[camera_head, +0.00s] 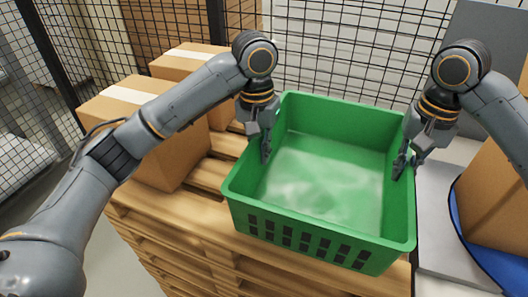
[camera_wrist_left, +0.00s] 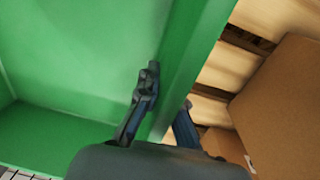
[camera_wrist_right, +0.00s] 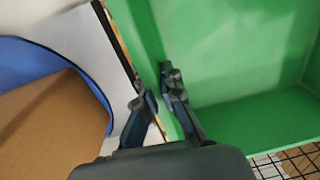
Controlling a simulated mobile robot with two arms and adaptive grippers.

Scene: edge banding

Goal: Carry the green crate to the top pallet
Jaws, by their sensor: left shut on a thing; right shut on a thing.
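The green crate (camera_head: 325,178) is open-topped and empty, with a slotted front wall, and looks level. It is over the right part of the wooden top pallet (camera_head: 205,178); I cannot tell whether it touches the slats. My left gripper (camera_head: 262,148) is shut on the crate's left wall, with one finger inside and one outside, as the left wrist view (camera_wrist_left: 168,98) shows. My right gripper (camera_head: 401,164) is shut on the right wall, its fingers on both sides of it in the right wrist view (camera_wrist_right: 155,90). The crate hides the pallet beneath it.
Two cardboard boxes, a near one (camera_head: 165,150) and a far one (camera_head: 190,62), stand on the pallet left of the crate. At right, a cardboard box (camera_head: 495,200) stands by a blue curved edge (camera_head: 490,262) and a grey surface (camera_head: 436,225). A black mesh fence (camera_head: 345,45) runs behind.

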